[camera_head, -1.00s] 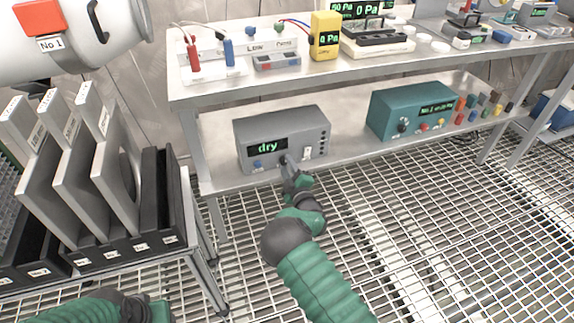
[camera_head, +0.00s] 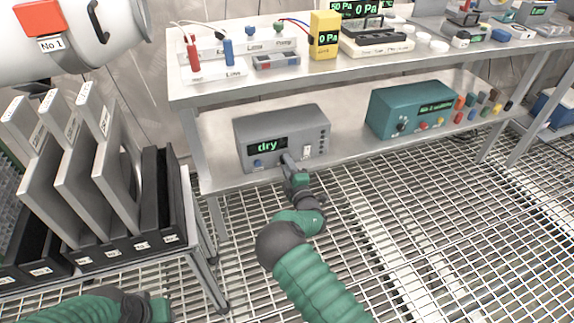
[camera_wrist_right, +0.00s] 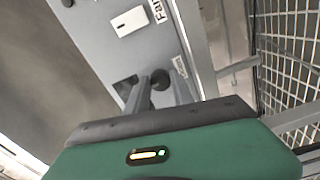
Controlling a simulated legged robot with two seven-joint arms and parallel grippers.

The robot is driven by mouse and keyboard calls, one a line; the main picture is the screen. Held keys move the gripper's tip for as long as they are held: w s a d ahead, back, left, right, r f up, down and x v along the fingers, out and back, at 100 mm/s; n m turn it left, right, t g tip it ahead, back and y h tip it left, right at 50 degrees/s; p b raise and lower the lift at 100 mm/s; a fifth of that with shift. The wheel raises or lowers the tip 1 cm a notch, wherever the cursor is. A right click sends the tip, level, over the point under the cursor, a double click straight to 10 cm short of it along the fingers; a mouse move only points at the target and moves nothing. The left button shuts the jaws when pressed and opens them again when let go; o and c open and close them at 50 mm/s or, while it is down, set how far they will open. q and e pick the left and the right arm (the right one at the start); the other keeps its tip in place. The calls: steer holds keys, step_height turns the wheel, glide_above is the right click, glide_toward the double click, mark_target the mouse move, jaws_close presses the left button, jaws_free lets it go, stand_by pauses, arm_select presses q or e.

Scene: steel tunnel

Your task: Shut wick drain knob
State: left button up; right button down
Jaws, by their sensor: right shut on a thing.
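A grey box (camera_head: 303,122) with a green display reading "dry" stands on the lower shelf. My right gripper (camera_head: 286,160) reaches its front panel, low and near the middle. In the right wrist view a small dark round knob (camera_wrist_right: 160,79) sits on the grey panel between the two fingers of the right gripper, which is shut on it. The head view hides this knob behind the gripper. Part of my left arm shows at the bottom left of the head view, with its gripper (camera_head: 147,309) at the lower edge; its fingers are not clear.
A teal box (camera_head: 385,112) with a display stands further right on the shelf. A rack of grey plates (camera_head: 85,180) stands at the left. The grated floor in front is clear.

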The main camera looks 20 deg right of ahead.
steer(key=shift+s+a+f, duration=0.1)
steer(key=shift+a+f, duration=0.1)
steer(key=shift+f, duration=0.1)
steer(key=c, duration=1.3)
jaws_free()
steer(key=shift+o, duration=1)
steer(key=shift+r, duration=0.15)
steer(key=shift+d, duration=0.1)
steer(key=s+p, duration=0.8)
steer(key=s, duration=0.8)
steer(key=shift+s+d, duration=0.25)
steer(key=shift+s, duration=0.15)
steer(key=shift+w+d, duration=0.1)
